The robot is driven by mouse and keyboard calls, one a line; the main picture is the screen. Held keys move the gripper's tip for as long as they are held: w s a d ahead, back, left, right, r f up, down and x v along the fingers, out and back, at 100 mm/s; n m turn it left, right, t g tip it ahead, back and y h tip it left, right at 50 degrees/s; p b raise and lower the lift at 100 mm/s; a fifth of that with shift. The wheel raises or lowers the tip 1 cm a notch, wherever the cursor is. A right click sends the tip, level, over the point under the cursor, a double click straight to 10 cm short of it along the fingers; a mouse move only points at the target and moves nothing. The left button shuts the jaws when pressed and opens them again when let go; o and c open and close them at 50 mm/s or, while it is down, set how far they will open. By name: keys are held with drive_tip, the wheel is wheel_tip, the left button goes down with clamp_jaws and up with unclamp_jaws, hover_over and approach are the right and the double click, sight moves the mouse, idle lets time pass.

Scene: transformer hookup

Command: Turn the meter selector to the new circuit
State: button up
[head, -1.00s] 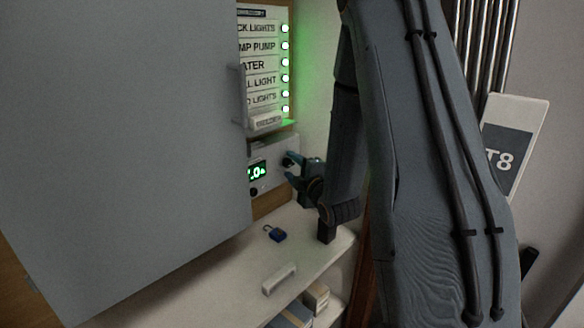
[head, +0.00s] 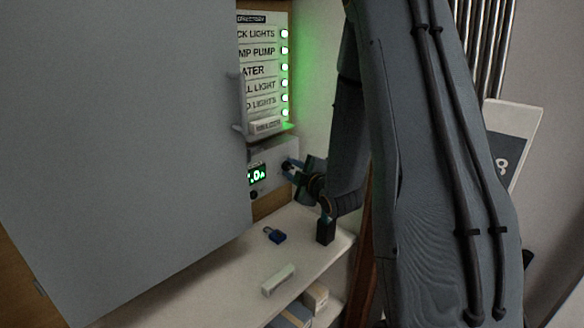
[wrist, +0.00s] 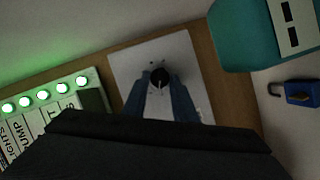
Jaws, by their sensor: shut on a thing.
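The meter (head: 268,170) is a pale box below the directory panel, with a lit green display (head: 257,175) that partly shows a reading. Its selector is a dark round knob (wrist: 160,77) on the pale face in the wrist view. My gripper (head: 290,166) is at the right side of the meter. In the wrist view its two blue fingers (wrist: 160,90) reach to either side of the knob and are shut on it. The knob's markings are too small to read, and the grey door hides the meter's left part.
A directory panel (head: 258,70) with several green lights is above the meter. A large grey door (head: 120,130) fills the left. A blue padlock (head: 275,235) and a pale block (head: 278,279) lie on the shelf (head: 225,278). A T8 sign (head: 515,125) is at right.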

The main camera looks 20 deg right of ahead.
drive_tip(key=m+p, duration=0.1)
drive_tip(key=m+g+y+p, duration=0.1)
drive_tip(key=m+p, duration=0.1)
drive_tip(key=m+g+p, duration=0.1)
drive_tip(key=p, duration=0.1)
drive_tip(key=shift+d+r+m+y, duration=0.25)
drive_tip(key=shift+r+m+y, duration=0.05)
drive_tip(key=shift+r+y, duration=0.1)
drive_tip(key=m+y+p, duration=0.1)
drive_tip(key=m+g+p, duration=0.1)
drive_tip(key=p, duration=0.1)
drive_tip(key=shift+w+d+m+y+p, duration=0.1)
drive_tip(key=shift+d+m+y+p, duration=0.1)
drive_tip(key=shift+m+y+p, duration=0.15)
drive_tip(key=shift+w+m+y+p, duration=0.1)
drive_tip(key=shift+m+y+p, duration=0.35)
drive_tip(key=shift+m+p, duration=0.3)
drive_tip(key=o, duration=1)
drive_tip(key=shift+o, duration=0.2)
drive_tip(key=shift+d, duration=0.15)
drive_tip(key=b+v, duration=0.2)
drive_tip(key=v, duration=0.5)
drive_tip(key=shift+s+r, duration=0.25)
drive_tip(key=shift+s, duration=0.05)
